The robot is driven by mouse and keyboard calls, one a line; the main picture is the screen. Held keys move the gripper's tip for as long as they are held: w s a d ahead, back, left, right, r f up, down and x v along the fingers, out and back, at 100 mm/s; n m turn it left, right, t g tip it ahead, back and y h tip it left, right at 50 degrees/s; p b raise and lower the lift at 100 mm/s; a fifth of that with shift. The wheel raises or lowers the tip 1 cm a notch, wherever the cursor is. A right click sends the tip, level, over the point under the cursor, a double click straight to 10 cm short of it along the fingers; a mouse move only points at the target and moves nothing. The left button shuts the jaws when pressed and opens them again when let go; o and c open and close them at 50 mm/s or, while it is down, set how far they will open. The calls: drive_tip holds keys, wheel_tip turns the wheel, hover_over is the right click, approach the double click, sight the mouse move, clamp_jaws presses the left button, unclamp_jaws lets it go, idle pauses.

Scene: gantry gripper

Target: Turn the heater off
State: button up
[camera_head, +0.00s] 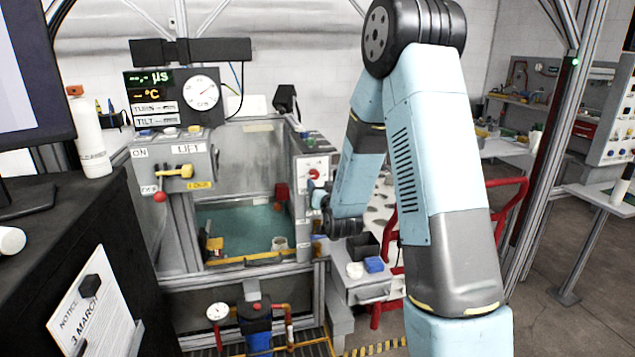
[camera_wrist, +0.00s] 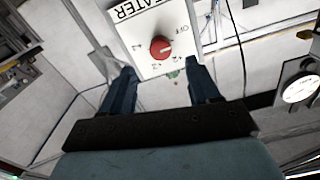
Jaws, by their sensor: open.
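The heater panel is a white plate (camera_wrist: 138,28) with the word "HEATER" partly cut off and upside down in the wrist view. A round red knob (camera_wrist: 161,47) sits on it, with an "OFF" mark at its upper right and other marks around it. I cannot tell exactly where the knob points. In the head view the red knob (camera_head: 314,174) is on the grey box right of the tank. My gripper (camera_wrist: 160,68) is open, its dark blue fingers on either side of and short of the knob, apart from it. In the head view the gripper is small and partly hidden by my arm.
A tank (camera_head: 240,222) with a green floor lies left of the heater box. A lift control box (camera_head: 172,165) with a yellow handle stands further left. A dial gauge (camera_wrist: 299,88) is at the right of the wrist view. Red tubing (camera_head: 510,190) stands right of my arm.

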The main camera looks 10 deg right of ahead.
drive_tip(key=s, duration=0.6)
drive_tip(key=shift+s, duration=0.35)
drive_tip(key=s+r+n+g, duration=0.1)
drive_tip(key=s+r+g, duration=0.5)
drive_tip(key=s+r, duration=0.4)
drive_tip(key=s+r+g, duration=0.3)
drive_tip(key=s, duration=0.9)
drive_tip(key=s+r+n+g, duration=0.1)
drive_tip(key=s+r+g, duration=0.1)
drive_tip(key=s, duration=1.1)
drive_tip(key=shift+r+g, duration=0.4)
drive_tip(key=shift+g, duration=0.3)
